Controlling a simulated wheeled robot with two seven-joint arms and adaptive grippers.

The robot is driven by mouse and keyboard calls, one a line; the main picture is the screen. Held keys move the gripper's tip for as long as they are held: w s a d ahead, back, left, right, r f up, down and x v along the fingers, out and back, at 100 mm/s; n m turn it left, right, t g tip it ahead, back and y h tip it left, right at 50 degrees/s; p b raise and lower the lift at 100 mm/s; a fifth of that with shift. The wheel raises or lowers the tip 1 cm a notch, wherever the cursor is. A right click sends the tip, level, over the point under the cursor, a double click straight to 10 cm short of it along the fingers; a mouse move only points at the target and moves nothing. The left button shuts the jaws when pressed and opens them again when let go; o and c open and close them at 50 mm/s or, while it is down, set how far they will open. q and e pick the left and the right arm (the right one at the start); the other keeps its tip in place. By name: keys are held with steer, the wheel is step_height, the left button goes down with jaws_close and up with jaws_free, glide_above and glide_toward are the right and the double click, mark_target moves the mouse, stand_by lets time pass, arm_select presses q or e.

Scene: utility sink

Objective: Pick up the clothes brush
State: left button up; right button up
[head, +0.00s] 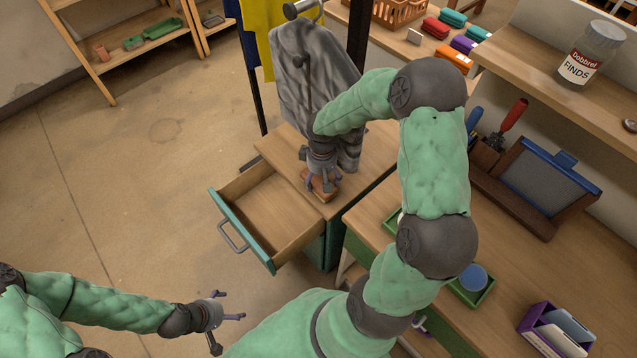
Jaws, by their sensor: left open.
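The clothes brush appears to be the small brown wooden piece (321,193) on top of the drawer cabinet, near its front left edge. My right gripper (322,180) points down right over it, with its fingers at the piece's sides. The gripper hides much of the piece, and whether the fingers press on it cannot be told. My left gripper (229,318) is open and empty, low over the floor at the lower left, well apart from the cabinet.
The cabinet's drawer (268,216) is pulled out and looks empty. A grey garment (305,75) hangs behind the cabinet top (372,170). The workbench (480,325) at right carries green trays, a purple box (552,335) and a blue-framed panel (545,185). Floor at left is clear.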

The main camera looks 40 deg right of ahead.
steer(key=c, duration=0.3)
steer(key=shift+r, duration=0.1)
